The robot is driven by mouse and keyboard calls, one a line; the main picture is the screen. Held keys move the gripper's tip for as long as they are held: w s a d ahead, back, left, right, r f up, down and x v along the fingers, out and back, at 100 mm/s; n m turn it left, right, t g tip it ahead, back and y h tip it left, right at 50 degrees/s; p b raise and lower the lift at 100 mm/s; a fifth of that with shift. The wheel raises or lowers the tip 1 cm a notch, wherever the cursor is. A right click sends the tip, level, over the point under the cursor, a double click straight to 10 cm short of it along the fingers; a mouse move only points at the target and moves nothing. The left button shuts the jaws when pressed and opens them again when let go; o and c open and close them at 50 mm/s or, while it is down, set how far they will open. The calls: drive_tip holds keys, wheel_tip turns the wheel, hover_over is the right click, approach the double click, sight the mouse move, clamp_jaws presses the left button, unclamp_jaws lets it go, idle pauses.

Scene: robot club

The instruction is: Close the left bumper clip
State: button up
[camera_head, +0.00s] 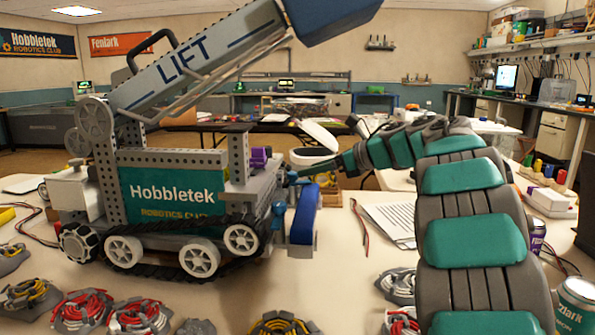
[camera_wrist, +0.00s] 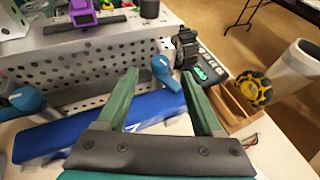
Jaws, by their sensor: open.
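The model robot (camera_head: 170,190) stands on the table with a blue bumper (camera_head: 303,210) at its front end. In the wrist view the blue bumper (camera_wrist: 75,128) lies along the grey perforated chassis (camera_wrist: 90,75). Two blue clip-like levers stick up by it: one at the picture's left (camera_wrist: 27,100) and one at the right (camera_wrist: 166,72). I cannot tell which the task calls left. My gripper (camera_wrist: 160,74) is open and empty, its green fingers above the bumper, with the right-hand lever showing between the fingertips. In the head view my gripper (camera_head: 291,178) is small and partly hidden against the bumper.
A yellow-and-black wheel (camera_wrist: 253,88) lies in a brown box beyond my fingers, near a white cylinder (camera_wrist: 292,75). Cable bundles (camera_head: 82,310) lie along the table's front. Papers (camera_head: 385,220) lie right of the model, and a can (camera_head: 575,305) stands at the right edge.

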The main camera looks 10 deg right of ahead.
sight(296, 174)
drive_tip(key=shift+p+x, duration=0.35)
drive_tip(key=shift+x, duration=2.35)
drive_tip(key=shift+s, duration=0.1)
drive_tip(key=shift+c, duration=0.4)
clamp_jaws()
